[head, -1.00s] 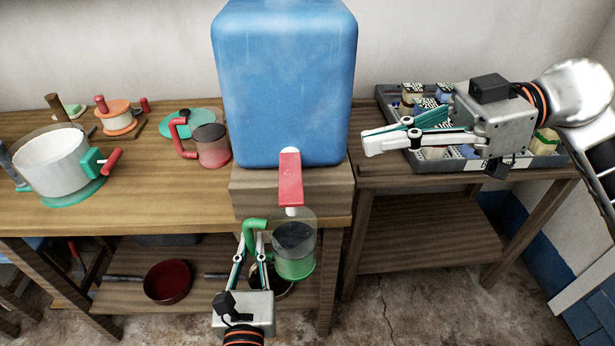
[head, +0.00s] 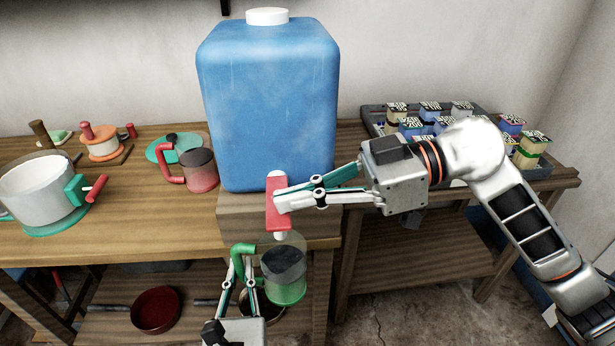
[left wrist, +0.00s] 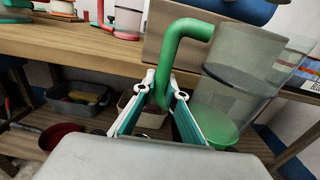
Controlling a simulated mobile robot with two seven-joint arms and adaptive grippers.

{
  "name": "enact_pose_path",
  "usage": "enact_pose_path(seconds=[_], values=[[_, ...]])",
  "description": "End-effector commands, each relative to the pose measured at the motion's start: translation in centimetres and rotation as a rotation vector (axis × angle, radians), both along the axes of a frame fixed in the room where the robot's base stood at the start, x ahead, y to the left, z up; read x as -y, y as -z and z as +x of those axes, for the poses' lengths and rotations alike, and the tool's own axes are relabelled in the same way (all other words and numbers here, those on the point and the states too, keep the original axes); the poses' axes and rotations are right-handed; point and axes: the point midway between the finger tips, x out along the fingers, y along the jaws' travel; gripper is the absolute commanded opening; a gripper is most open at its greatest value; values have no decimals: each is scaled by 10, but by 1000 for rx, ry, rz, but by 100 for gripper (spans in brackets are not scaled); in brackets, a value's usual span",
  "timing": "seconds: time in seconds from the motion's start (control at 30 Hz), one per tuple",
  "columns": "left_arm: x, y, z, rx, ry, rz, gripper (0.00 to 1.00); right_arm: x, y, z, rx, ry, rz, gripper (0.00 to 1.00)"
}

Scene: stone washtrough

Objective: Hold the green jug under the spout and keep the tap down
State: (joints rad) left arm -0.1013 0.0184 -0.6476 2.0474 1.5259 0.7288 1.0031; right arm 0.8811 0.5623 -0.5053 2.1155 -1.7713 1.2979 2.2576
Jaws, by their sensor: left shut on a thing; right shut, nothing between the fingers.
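The green jug (head: 285,289) has a clear body, a green base and a green handle. It is upright below the white spout (head: 280,236) of the blue tank (head: 268,110). My left gripper (head: 240,272) is shut on the jug's handle, which shows clearly in the left wrist view (left wrist: 172,62). A dark level shows inside the jug; no water stream is visible. My right gripper (head: 283,202) is shut and empty, its tips at the right side of the red tap lever (head: 275,212). I cannot tell whether they press on it.
The tank stands on a wooden block (head: 235,206) on the table. To the left are a red-handled jug (head: 203,178) and a white pot (head: 38,186). A grey tray (head: 545,172) of several labelled blocks is at the right. A dark red pan (head: 157,312) is on the lower shelf.

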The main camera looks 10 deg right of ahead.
Motion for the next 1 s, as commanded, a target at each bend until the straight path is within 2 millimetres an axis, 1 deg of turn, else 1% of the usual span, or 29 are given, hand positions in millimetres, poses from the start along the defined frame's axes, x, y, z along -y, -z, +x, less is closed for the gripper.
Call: enact_pose_path(seconds=[0.13, 0.53, 0.8, 0.87, 1.0], values=[[0, -1, 0, 1, 0, 0, 0, 0, 9, 0, 0, 0, 0, 0], [0, -1, 0, 1, 0, 0, 0, 0, 12, 0, 8, 0, 0, 0], [0, -1, 0, 1, 0, 0, 0, 0, 33, -4, 207, 0, -1, 0], [0, -1, 0, 1, 0, 0, 0, 0, 39, -4, 224, 0, -2, 0], [0, -1, 0, 1, 0, 0, 0, 0, 36, -4, 223, 0, 0, 0]])
